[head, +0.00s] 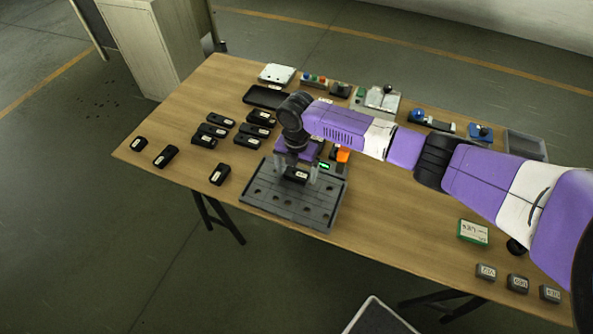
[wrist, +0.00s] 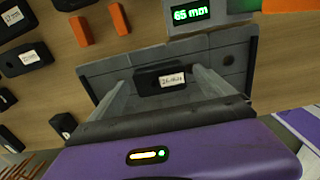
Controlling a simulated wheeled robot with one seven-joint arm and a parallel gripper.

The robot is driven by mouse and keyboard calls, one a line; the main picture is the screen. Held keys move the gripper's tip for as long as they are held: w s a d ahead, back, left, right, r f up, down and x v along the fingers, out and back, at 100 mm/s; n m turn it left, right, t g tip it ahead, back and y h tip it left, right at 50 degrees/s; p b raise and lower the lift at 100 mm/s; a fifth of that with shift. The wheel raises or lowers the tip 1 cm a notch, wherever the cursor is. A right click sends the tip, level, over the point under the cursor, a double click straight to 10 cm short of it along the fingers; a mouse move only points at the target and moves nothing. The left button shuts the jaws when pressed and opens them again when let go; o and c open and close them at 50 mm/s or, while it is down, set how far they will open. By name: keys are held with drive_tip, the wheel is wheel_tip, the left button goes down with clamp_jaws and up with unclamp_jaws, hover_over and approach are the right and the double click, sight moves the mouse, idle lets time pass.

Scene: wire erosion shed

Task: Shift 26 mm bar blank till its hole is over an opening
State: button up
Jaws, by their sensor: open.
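A black bar blank with a white label (head: 297,176) lies on a grey fixture plate (head: 268,207) with several round openings. In the wrist view the blank (wrist: 148,80) sits near the middle of the plate (wrist: 105,72); its label looks like it may read 26 mm, but is too blurred to be sure. My gripper (head: 298,169) is over the plate, open, its two fingers apart on either side of the blank. In the wrist view the gripper (wrist: 160,79) shows gaps between fingers and blank. The blank's hole and whatever lies under it cannot be made out.
A green display reading 65 mm (wrist: 191,14) stands at the plate's far edge, beside an orange block (head: 343,155). Several other labelled black blanks (head: 213,130) lie on the table left of the plate. Small grey blocks (head: 517,283) lie at right.

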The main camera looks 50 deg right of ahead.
sight(296, 173)
wheel_tip(296, 173, up, 8)
drive_tip(key=shift+f+b, duration=0.25)
drive_tip(key=shift+b, duration=0.15)
idle(0.5)
